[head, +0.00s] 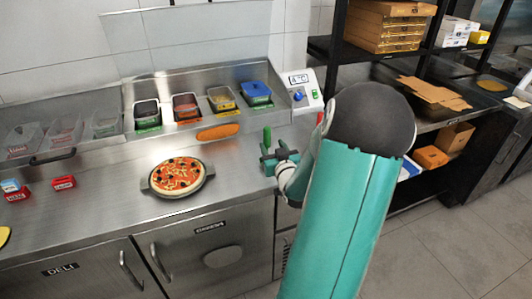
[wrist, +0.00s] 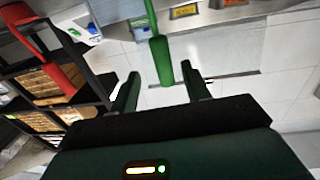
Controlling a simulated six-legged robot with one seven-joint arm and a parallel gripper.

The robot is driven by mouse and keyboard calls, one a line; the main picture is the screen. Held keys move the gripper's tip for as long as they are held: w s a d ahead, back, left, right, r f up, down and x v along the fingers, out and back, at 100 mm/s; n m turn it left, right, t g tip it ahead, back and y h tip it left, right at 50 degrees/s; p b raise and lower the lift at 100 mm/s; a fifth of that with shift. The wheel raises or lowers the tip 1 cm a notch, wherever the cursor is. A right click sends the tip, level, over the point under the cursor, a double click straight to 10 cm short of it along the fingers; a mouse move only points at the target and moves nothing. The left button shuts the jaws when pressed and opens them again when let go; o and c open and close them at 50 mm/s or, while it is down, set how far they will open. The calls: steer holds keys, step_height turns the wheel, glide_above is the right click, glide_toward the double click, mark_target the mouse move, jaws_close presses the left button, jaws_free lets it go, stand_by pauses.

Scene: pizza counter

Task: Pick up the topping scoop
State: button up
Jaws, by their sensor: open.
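An upright green handle (head: 267,137), which looks like the topping scoop's, stands beside my gripper (head: 276,157) in the head view, at the right end of the steel counter. In the wrist view the green handle (wrist: 161,62) hangs into the picture from the top, with its rounded end near the gap between my fingertips (wrist: 160,80). My gripper is open, with clear space on both sides of the handle. The scoop's other end is not clearly visible.
A pizza (head: 178,177) lies on a round tray on the counter. Topping bins (head: 186,107) line the back, with an orange long object (head: 217,131) in front. A control box (head: 300,91) stands behind my gripper. A black shelf (head: 345,48) is at right.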

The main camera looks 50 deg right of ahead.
mark_target(267, 131)
steer(key=x, duration=0.5)
steer(key=shift+w+f, duration=0.1)
steer(key=shift+w, duration=0.3)
jaws_close()
steer(key=shift+r, duration=0.35)
steer(key=r, duration=0.3)
steer(key=shift+s+a+r, duration=0.15)
steer(key=shift+a, duration=0.1)
steer(key=s+a+r, duration=0.6)
steer(key=a+r, duration=0.3)
steer(key=a, duration=0.3)
steer(key=shift+s, duration=0.1)
